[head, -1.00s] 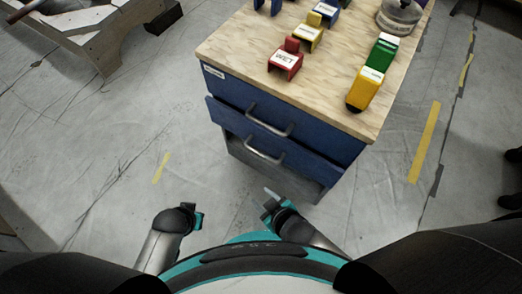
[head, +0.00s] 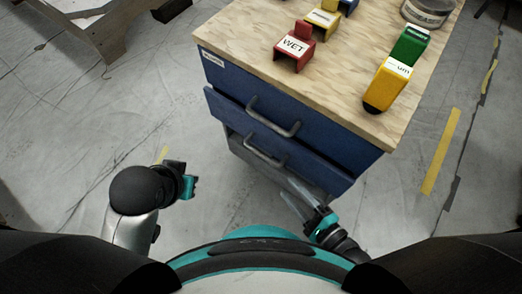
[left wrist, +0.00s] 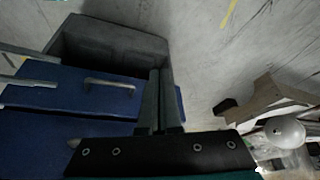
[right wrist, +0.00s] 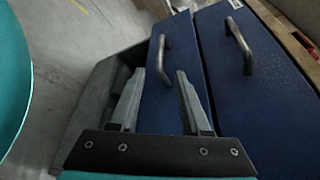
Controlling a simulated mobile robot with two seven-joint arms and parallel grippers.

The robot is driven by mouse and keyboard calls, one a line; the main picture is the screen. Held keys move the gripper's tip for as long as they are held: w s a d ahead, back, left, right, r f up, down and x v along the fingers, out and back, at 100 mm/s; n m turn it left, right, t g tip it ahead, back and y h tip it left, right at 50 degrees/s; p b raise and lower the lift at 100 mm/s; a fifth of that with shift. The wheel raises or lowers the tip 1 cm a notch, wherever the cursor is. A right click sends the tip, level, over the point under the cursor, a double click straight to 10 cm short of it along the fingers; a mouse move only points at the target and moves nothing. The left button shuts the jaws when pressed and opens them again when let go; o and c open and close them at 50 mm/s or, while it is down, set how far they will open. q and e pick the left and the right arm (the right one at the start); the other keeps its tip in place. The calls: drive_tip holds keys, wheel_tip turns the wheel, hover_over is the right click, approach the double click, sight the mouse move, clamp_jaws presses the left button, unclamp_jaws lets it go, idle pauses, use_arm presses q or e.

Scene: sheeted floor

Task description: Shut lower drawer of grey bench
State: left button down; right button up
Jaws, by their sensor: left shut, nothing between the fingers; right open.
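The bench has a pale wooden top (head: 345,75), blue drawer fronts and a grey lower body (right wrist: 95,100). The lower drawer (head: 320,165) appears to stand out a little beyond the upper drawer front (head: 330,128). Its bar handle (head: 264,152) also shows in the right wrist view (right wrist: 163,58). My right gripper (head: 300,194) is open and empty, close before the lower drawer front; contact cannot be told. In the right wrist view, its fingers (right wrist: 155,95) overlap that front. My left gripper (head: 191,187) is shut and empty, left of the bench and apart from it.
A wooden frame (head: 108,30) is at the upper left.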

drive_tip(key=b, duration=0.3)
approach(259, 152)
drive_tip(key=w+f, duration=0.1)
drive_tip(key=shift+b+x, duration=0.3)
drive_tip(key=shift+x, duration=1.25)
drive_tip(key=shift+a+b+x, duration=0.25)
drive_tip(key=shift+b+x, duration=0.7)
drive_tip(key=shift+x, duration=1.1)
use_arm(q)
drive_tip(key=w+d+r+t+h, duration=0.3)
drive_tip(key=w+d+t+h, duration=0.2)
drive_tip(key=d+t, duration=0.5)
drive_tip(key=shift+w+d+b, duration=0.15)
drive_tip(key=shift+d+b, duration=0.05)
drive_tip(key=shift+b, duration=0.25)
use_arm(e)
drive_tip(key=shift+x, duration=0.8)
use_arm(q)
drive_tip(key=shift+r+h, duration=0.1)
drive_tip(key=shift+h, duration=0.2)
use_arm(e)
drive_tip(key=shift+a, duration=0.1)
clamp_jaws()
